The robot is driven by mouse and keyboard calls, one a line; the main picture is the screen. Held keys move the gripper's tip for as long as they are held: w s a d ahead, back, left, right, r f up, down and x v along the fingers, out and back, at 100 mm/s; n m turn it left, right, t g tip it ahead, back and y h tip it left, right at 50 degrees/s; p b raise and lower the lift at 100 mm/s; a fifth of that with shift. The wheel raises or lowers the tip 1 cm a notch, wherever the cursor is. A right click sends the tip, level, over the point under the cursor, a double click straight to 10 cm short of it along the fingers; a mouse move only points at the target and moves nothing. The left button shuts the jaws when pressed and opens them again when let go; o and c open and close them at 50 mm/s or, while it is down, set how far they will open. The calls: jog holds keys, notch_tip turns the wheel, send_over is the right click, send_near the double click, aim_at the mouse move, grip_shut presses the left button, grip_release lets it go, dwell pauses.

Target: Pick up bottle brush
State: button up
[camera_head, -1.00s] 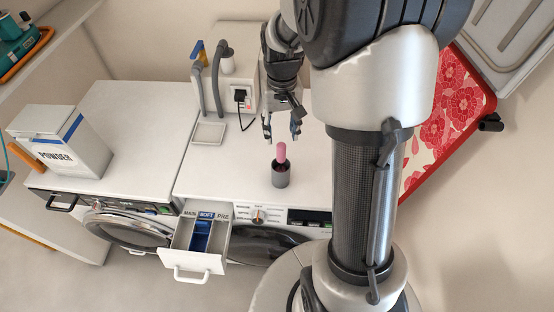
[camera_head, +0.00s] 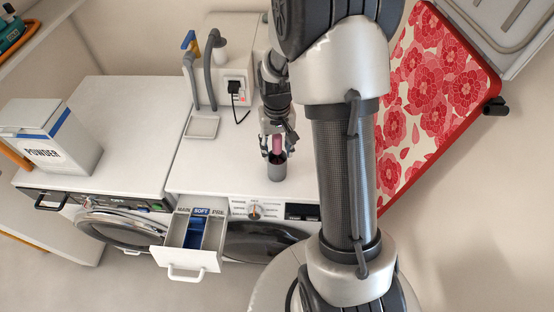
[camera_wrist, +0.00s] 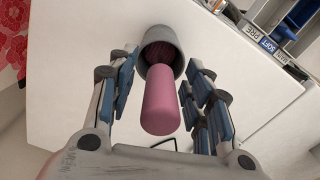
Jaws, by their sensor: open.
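The bottle brush (camera_head: 277,143) stands in a dark grey cup (camera_head: 277,171) on the white machine top, its pink handle upward. In the wrist view the pink handle (camera_wrist: 160,103) points toward the camera and the grey cup (camera_wrist: 162,45) lies beyond it; the brush's lower part is inside the cup. My gripper (camera_head: 278,154) is over the cup with its fingers on either side of the handle. In the wrist view my gripper (camera_wrist: 162,95) is open, with a gap between the handle and each blue-padded finger.
A white box with grey hoses (camera_head: 232,75) and a small tray (camera_head: 202,126) stand behind and left of the cup. An open detergent drawer (camera_head: 192,258) juts out in front. A powder box (camera_head: 50,140) stands at left; a red floral board (camera_head: 440,85) is at right.

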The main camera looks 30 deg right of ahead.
jog(key=shift+r, duration=0.1)
jog(key=shift+c, duration=0.2)
grip_shut()
jog(key=shift+r, duration=0.1)
dwell(0.4)
